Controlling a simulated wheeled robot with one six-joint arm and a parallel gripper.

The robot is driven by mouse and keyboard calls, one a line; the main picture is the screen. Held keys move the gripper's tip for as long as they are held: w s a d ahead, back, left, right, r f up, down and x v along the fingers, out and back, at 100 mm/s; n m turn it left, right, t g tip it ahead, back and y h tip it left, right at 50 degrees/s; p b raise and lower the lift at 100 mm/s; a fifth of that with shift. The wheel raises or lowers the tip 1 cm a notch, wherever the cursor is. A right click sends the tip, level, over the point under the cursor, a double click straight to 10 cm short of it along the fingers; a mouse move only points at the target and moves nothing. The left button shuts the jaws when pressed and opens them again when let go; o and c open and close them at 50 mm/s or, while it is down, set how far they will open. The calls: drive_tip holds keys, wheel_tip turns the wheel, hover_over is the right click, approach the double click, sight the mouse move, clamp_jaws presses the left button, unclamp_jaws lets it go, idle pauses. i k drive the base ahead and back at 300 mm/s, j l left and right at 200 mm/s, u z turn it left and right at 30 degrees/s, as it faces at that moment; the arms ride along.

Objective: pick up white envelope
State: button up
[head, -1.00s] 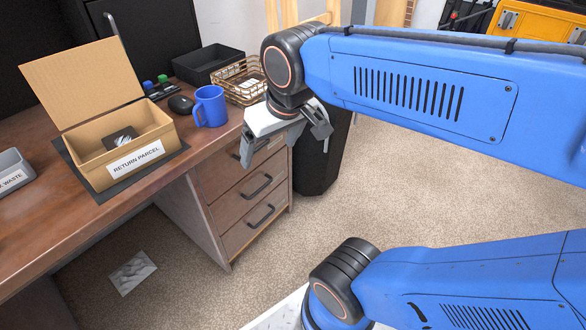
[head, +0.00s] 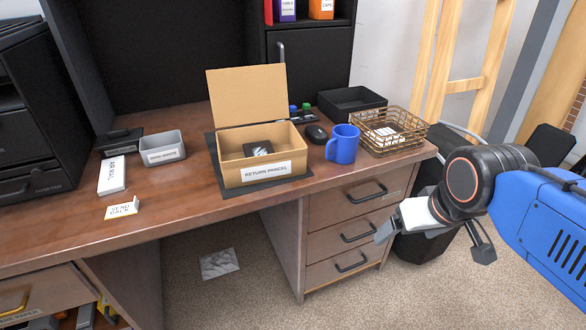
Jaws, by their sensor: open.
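My gripper (head: 432,243) is at the right, in front of the desk's right end. Its two fingers are spread wide and nothing shows between them. A flat white piece with dark print (head: 385,133) lies in the wire basket (head: 398,148) on the desk's right end, partly hidden by the wires. It may be the white envelope, but I cannot tell for sure. The gripper is below and to the right of the basket, apart from it. A long white labelled item (head: 112,175) lies on the desk's left side; I cannot tell whether it is a box or an envelope.
An open cardboard box labelled RETURN PARCEL (head: 236,176) stands mid-desk. A blue mug (head: 342,146) and black mouse (head: 316,133) stand between it and the basket. A black tray (head: 352,101) is behind. A pale square (head: 219,263) lies on the floor beneath the desk.

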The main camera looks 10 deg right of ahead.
sight(112, 177)
drive_tip(key=u, duration=1.3)
